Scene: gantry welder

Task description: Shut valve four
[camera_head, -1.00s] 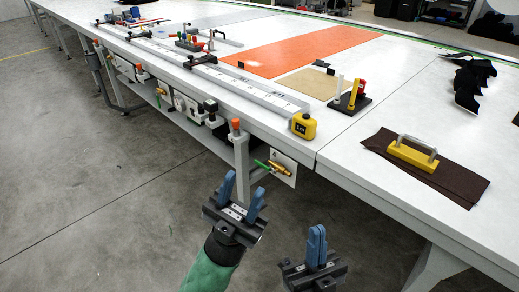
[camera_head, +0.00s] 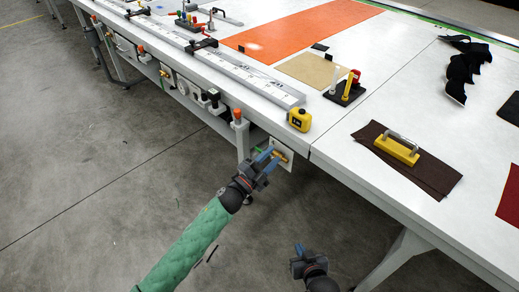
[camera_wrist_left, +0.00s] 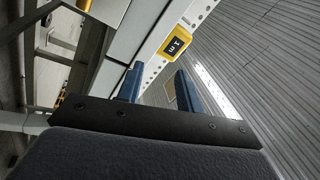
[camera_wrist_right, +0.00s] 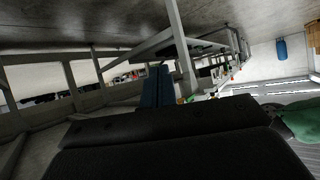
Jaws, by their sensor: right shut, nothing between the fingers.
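Valve four has a brass body (camera_head: 280,153) on a white plate (camera_head: 285,166) under the table's front edge. A bit of its green handle (camera_head: 258,150) shows beside my left gripper, which partly covers the valve. My left gripper (camera_head: 267,159) is at the valve, with its blue fingers apart; the fingers also show apart in the left wrist view (camera_wrist_left: 160,82). Whether they touch the handle cannot be told. My right gripper (camera_head: 299,250) is shut and empty, low in front of the table; its fingers are together in the right wrist view (camera_wrist_right: 157,88).
An orange-topped post (camera_head: 237,118) stands just left of the valve at the table edge. A yellow tape measure (camera_head: 300,119) sits on the table (camera_head: 330,145) above it. Other valves and fittings (camera_head: 182,88) line the edge further left.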

